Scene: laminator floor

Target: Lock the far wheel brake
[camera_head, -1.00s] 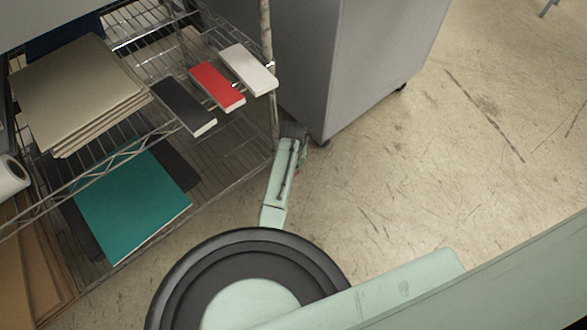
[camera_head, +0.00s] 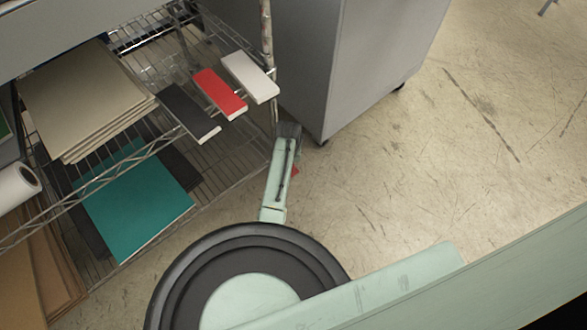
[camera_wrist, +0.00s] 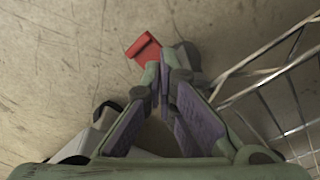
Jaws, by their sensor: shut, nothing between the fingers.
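A red brake pedal (camera_wrist: 145,47) sticks out beside a dark caster wheel (camera_wrist: 186,56) low by the floor in the wrist view. A small red piece, likely the same pedal, shows beside my arm in the head view (camera_head: 295,170). My gripper (camera_wrist: 165,72) is shut and empty. Its fingertips are at the pedal and caster, seeming to touch or nearly touch them; I cannot tell which. In the head view my gripper (camera_head: 289,131) is down by the rack's corner post, and my arm hides most of the caster.
The wire rack (camera_head: 95,172) holds a tan board stack (camera_head: 85,95), a teal sheet (camera_head: 138,205) and black, red (camera_head: 220,93) and white blocks. A grey cabinet (camera_head: 365,60) stands close behind my gripper. The floor at right (camera_head: 480,180) is clear.

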